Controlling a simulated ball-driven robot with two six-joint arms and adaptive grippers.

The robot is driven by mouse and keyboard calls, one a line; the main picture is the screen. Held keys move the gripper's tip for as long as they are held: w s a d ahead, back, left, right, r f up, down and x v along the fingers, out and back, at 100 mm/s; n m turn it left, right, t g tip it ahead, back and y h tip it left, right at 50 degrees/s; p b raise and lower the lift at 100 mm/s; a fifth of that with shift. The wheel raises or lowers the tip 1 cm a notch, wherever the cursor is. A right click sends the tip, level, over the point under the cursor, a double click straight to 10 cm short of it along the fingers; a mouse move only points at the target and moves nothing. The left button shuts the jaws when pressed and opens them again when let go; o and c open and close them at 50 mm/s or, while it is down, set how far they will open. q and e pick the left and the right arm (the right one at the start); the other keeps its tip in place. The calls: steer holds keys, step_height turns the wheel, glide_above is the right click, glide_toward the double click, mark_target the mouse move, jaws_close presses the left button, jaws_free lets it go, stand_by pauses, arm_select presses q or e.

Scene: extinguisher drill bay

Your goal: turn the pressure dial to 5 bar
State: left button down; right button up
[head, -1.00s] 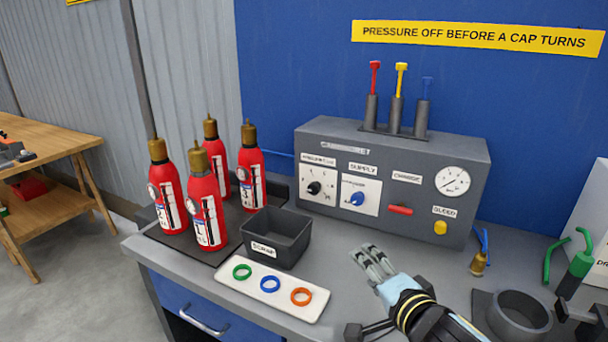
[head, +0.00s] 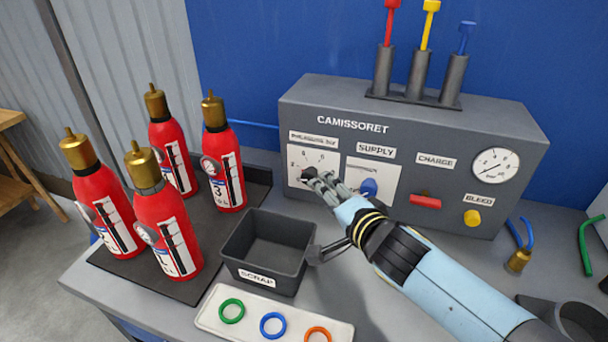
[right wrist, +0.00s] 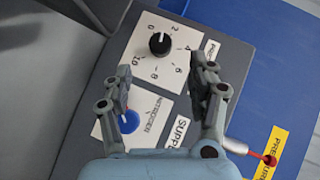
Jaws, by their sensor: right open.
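The pressure dial is a black knob (right wrist: 159,43) on a white plate marked 0 to 10, on the grey panel (head: 350,112). In the right wrist view its white mark seems to point between 0 and 2. My right gripper (right wrist: 164,70) is open, its fingers spread, and the knob lies just beyond the fingertips. In the head view the gripper (head: 317,182) is at the dial and partly covers the knob and its plate. Contact cannot be told there. My left gripper is not in view.
The blue supply knob (head: 369,187) is right beside my right fingers. A red charge handle (head: 425,201), a yellow bleed button (head: 472,217) and a gauge (head: 495,166) are farther right. A scrap bin (head: 240,262) and several red extinguishers (head: 168,236) stand left.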

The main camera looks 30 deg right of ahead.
mark_target(307, 180)
steer(key=b+x, duration=0.2)
steer(key=x, duration=0.8)
steer(key=shift+b, duration=0.35)
steer(key=shift+s, duration=0.1)
steer(key=c, duration=1.1)
steer(key=shift+f+b, duration=0.15)
steer(key=shift+b, duration=0.3)
steer(key=shift+c, duration=0.2)
steer(key=m+t+b, duration=0.1)
steer(key=b, duration=0.6)
steer(key=m+t+b, duration=0.2)
steer(key=b, duration=0.4)
steer(key=shift+f+t+y+b, duration=0.3)
steer(key=shift+b, duration=0.1)
steer(key=shift+r+m+b, duration=0.15)
steer(key=shift+m+b, duration=0.15)
steer(key=shift+b, duration=0.25)
steer(key=shift+r, duration=0.15)
